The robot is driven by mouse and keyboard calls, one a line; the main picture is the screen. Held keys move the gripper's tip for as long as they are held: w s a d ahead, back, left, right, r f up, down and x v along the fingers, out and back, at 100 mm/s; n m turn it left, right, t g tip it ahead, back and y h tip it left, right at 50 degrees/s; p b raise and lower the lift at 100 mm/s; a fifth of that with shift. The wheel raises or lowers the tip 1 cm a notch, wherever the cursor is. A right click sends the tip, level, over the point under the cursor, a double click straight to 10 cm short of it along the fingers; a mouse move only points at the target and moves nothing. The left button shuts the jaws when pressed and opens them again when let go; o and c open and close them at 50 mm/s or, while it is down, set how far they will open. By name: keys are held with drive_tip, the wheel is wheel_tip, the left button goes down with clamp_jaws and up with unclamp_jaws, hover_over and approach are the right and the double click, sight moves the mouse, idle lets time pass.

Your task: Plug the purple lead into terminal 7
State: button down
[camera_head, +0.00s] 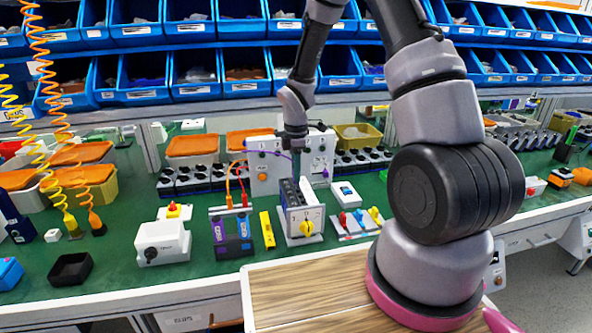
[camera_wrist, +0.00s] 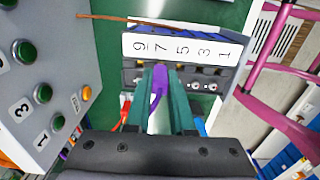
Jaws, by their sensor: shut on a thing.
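The rotary switch unit (camera_head: 304,222) stands on the green bench with a yellow knob on its white front plate and a dark terminal block (camera_head: 290,192) behind. In the wrist view its white label strip (camera_wrist: 182,49) reads 9, 7, 5, 3, 1 from left to right above the dark terminal row. My gripper (camera_wrist: 160,72) is shut on the purple lead's plug (camera_wrist: 158,86), its green fingertips at the terminals by number 7. Whether the plug is inside a terminal is hidden. In the head view the purple lead (camera_head: 270,152) arcs left from my gripper (camera_head: 295,168) to a grey panel.
The grey panel (camera_head: 262,180) with buttons stands close behind the unit; it also fills the left of the wrist view (camera_wrist: 40,75). Blue bins line the back.

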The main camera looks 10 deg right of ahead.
drive_tip(key=shift+f, duration=0.55)
drive_tip(key=c, duration=0.7)
unclamp_jaws()
drive_tip(key=shift+r, duration=0.1)
wheel_tip(320, 180, up, 11)
drive_tip(key=s+d+r+m+t, duration=0.2)
drive_tip(key=s+r+m, duration=0.25)
drive_tip(key=r, duration=0.35)
drive_tip(key=s+d+r+m+t, duration=0.1)
drive_tip(key=s+d+r+m, duration=0.15)
drive_tip(key=r+m, duration=0.45)
drive_tip(key=s+r+m+t+y, duration=0.1)
drive_tip(key=s+r+m+t, duration=0.1)
drive_tip(key=s+r+m, duration=0.3)
drive_tip(key=s+d+r+m+t+y, duration=0.1)
drive_tip(key=s+r+m, duration=0.4)
drive_tip(key=s, duration=0.5)
drive_tip(key=shift+s+d+r+m+t, duration=0.2)
drive_tip(key=shift+r+m+t, duration=0.15)
drive_tip(key=shift+r+t, duration=0.25)
